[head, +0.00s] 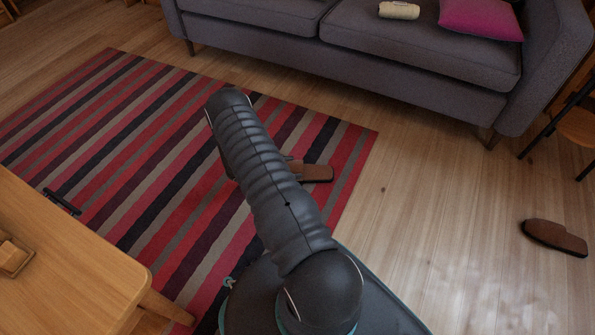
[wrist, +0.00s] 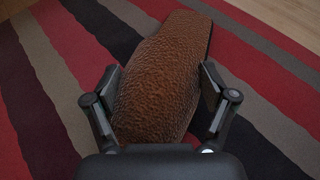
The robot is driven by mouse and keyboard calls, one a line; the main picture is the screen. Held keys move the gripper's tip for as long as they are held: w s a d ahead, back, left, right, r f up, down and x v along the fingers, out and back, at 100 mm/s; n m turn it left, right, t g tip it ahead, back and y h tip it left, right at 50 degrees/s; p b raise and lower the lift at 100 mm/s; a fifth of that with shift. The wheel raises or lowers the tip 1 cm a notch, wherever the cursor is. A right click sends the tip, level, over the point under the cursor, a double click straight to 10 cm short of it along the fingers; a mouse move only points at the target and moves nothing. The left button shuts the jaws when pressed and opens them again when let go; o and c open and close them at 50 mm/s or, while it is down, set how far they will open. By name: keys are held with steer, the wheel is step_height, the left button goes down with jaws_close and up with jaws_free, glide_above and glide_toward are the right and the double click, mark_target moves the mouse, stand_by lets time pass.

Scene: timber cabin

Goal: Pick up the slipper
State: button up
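A brown slipper (head: 318,173) lies on the striped rug in the head view, partly hidden behind my arm. In the wrist view the brown, rough-textured slipper (wrist: 160,85) fills the middle, its far end pointing up and to the right. My gripper (wrist: 158,76) is open, with one finger on each side of the slipper. I cannot tell whether the fingers touch it. In the head view my arm hides most of the gripper. A second brown slipper (head: 555,238) lies on the bare wood floor at the right.
The striped rug (head: 160,150) lies flat under the first slipper. A wooden table (head: 75,275) stands at the lower left. A grey sofa (head: 400,55) spans the back, with a pink cushion and a cream roll. A stool (head: 577,128) stands at the right edge. The wood floor (head: 430,200) between is clear.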

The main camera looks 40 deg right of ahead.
steer(key=c, duration=1.1)
